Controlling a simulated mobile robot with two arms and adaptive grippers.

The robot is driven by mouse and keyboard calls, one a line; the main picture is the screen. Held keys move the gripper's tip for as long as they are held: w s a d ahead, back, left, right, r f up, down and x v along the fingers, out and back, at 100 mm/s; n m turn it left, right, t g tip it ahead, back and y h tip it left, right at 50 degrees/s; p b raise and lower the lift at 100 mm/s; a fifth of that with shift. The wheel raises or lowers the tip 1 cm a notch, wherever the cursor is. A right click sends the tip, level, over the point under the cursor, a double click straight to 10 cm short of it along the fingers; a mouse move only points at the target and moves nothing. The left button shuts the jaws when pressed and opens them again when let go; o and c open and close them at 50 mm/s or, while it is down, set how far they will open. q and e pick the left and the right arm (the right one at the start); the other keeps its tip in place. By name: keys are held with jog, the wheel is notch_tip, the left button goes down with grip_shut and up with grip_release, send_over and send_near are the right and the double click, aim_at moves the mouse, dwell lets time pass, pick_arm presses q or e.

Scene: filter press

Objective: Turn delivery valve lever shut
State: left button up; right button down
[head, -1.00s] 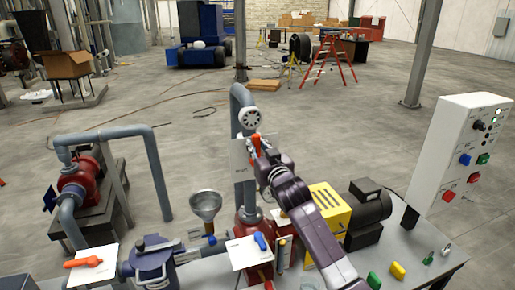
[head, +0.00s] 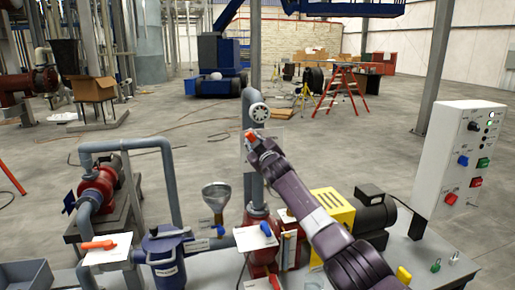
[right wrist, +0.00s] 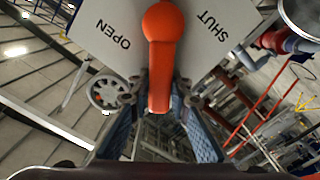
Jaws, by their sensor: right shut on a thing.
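The orange delivery valve lever (head: 250,135) sits on the upright grey pipe, in front of a pale plate. In the right wrist view the lever (right wrist: 161,60) points straight down from its round hub, between the plate's OPEN mark at left and SHUT mark at right. My right gripper (head: 258,146) is at the lever. In the right wrist view its two blue-padded fingers stand on either side of the lever's lower end, shut on it. In the head view the arm hides much of the lever. My left gripper is not in view.
A white handwheel (head: 259,112) is close by on the pipe. Another orange lever (head: 98,245) is at left. A control box (head: 459,158) stands at right.

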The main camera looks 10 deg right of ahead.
jog(key=shift+a+f+n, duration=0.45)
jog(key=shift+n, duration=0.55)
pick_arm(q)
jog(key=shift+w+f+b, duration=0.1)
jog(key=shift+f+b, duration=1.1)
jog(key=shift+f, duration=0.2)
pick_arm(e)
jog(key=shift+a+f+n, duration=0.3)
jog(key=shift+f+n, duration=0.45)
jog(key=shift+n, duration=0.7)
jog(key=shift+a+f+n, duration=0.25)
jog(key=shift+f+n, duration=0.45)
jog(key=shift+n, duration=0.7)
jog(key=shift+a+f+n, duration=0.3)
jog(key=shift+f+n, duration=0.45)
jog(key=shift+n, duration=0.7)
jog(key=shift+f, duration=0.1)
jog(key=c, duration=1.8)
grip_release()
jog(key=shift+o, duration=0.2)
jog(key=shift+s, duration=0.15)
